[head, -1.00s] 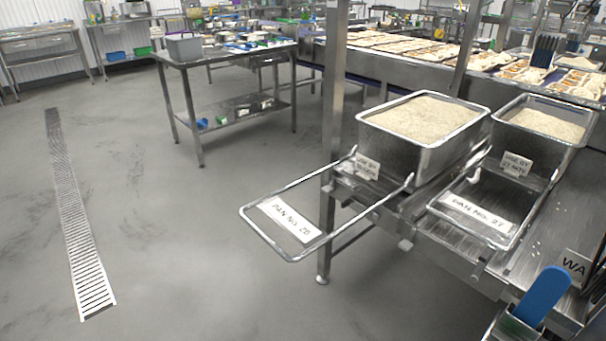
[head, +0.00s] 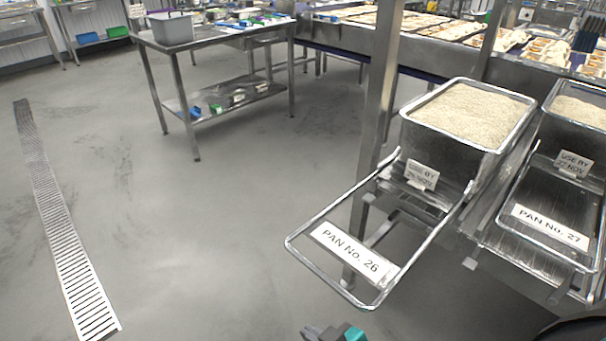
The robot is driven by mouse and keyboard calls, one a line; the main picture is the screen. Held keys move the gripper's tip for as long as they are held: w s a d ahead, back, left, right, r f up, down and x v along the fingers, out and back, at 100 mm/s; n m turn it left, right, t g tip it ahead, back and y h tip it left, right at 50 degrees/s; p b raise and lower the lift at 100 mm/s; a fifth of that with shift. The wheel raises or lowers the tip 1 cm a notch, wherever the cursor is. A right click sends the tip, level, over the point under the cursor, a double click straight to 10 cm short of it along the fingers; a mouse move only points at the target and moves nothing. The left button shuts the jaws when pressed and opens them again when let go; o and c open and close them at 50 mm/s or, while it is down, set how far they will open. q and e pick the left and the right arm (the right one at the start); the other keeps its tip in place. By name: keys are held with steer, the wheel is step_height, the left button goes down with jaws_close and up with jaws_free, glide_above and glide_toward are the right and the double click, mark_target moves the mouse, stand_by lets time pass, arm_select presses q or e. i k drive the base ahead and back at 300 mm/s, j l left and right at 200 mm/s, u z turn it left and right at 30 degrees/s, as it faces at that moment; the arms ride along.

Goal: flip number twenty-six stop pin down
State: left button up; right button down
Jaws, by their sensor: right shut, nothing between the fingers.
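The pan 26 station carries the label "PAN No. 26" (head: 352,250) on a wire loop frame (head: 290,243) that sticks out toward me. Behind it stands a steel pan (head: 440,148) heaped with rice, with a "USE BY" card (head: 421,175) at its front. A small bright peg (head: 469,187) shows at the right side of the frame by the pan; I cannot tell for sure whether it is the stop pin. My right gripper (head: 335,333) is shut and empty at the bottom edge, in front of the frame and apart from it, partly cut off. My left gripper is out of view.
To the right is pan 27's frame with its label (head: 550,227) and rice pan. A steel post (head: 378,100) stands behind the pan 26 frame. A side table (head: 215,40) is at the back. The floor at left is clear, with a drain grate (head: 62,235).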

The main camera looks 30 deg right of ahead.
mark_target(369, 198)
steer(key=i+j+u, duration=0.15)
steer(key=i, duration=0.45)
steer(key=i+j+u, duration=0.15)
steer(key=i, duration=0.5)
steer(key=i+z, duration=0.25)
steer(key=z, duration=0.15)
steer(key=i+z, duration=0.25)
steer(key=z, duration=0.15)
steer(key=i+j+z, duration=0.1)
steer(key=i+z, duration=0.15)
steer(key=z, duration=0.15)
steer(key=i+z, duration=0.35)
steer(key=i+j+z, duration=0.1)
steer(key=z, duration=0.25)
steer(key=i+j+z, duration=0.2)
steer(key=z, duration=0.15)
steer(key=i, duration=0.05)
